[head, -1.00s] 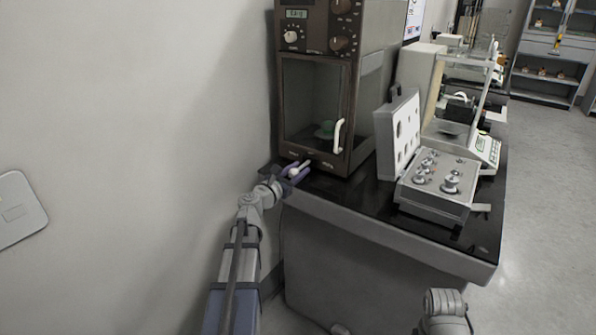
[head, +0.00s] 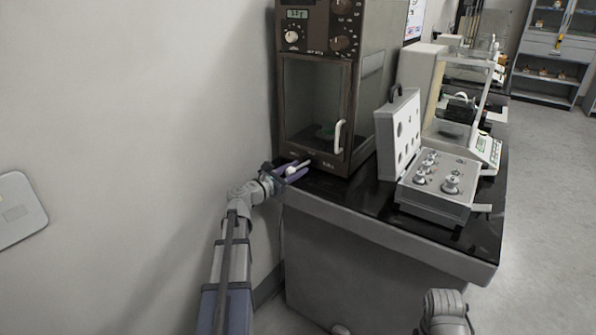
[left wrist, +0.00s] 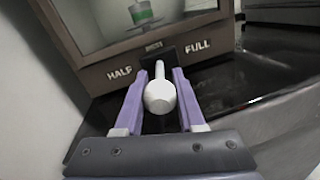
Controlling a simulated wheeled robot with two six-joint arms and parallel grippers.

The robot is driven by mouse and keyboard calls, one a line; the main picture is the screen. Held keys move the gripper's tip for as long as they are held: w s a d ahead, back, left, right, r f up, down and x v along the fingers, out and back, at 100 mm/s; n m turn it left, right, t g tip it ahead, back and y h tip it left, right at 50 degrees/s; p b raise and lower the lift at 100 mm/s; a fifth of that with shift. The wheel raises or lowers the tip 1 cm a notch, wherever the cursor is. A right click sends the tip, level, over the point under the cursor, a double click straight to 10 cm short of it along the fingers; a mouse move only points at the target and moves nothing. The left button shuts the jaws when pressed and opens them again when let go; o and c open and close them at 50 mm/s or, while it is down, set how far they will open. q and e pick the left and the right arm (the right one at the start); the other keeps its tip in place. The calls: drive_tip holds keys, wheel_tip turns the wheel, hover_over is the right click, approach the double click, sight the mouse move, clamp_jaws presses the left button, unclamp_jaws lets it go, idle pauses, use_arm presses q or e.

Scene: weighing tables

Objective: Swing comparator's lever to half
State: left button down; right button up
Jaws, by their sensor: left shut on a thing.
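The comparator (head: 364,120) is a tall brown cabinet with a glass door and white handle, at the left end of the table. Its lever (left wrist: 159,92), a white stem with a round knob, sticks out below the door toward my wrist camera. The front is marked HALF on the left and FULL on the right in the left wrist view. The lever stands between the two marks. My left gripper (head: 291,172) is shut on it, one purple finger on each side of the knob, as the left wrist view (left wrist: 160,82) shows. My right gripper is out of view.
A green-banded object (left wrist: 141,14) stands behind the glass. An open case of metal weights (head: 437,190) sits right of the comparator, with a glass-sided balance (head: 487,147) behind it. The black tabletop (head: 370,204) is bare in front. A wall runs close on the left.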

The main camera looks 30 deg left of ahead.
use_arm(q)
drive_tip(key=shift+w+a+m+g+h, duration=0.15)
drive_tip(key=shift+a+m+g+h, duration=0.25)
drive_tip(key=shift+m+h, duration=0.35)
drive_tip(key=shift+w+a+m+g+h, duration=0.15)
drive_tip(key=shift+a+m+g+h, duration=0.3)
drive_tip(key=shift+h, duration=0.55)
drive_tip(key=shift+w+a+m+g+h, duration=0.15)
drive_tip(key=shift+a+m+g+h, duration=0.15)
drive_tip(key=shift+m+h, duration=0.5)
drive_tip(key=c, duration=0.6)
unclamp_jaws()
drive_tip(key=shift+o, duration=0.2)
drive_tip(key=shift+r, duration=0.15)
wheel_tip(320, 180, up, 10)
drive_tip(key=p, duration=1)
drive_tip(key=shift+s+f, duration=0.1)
drive_tip(key=shift+f, duration=0.1)
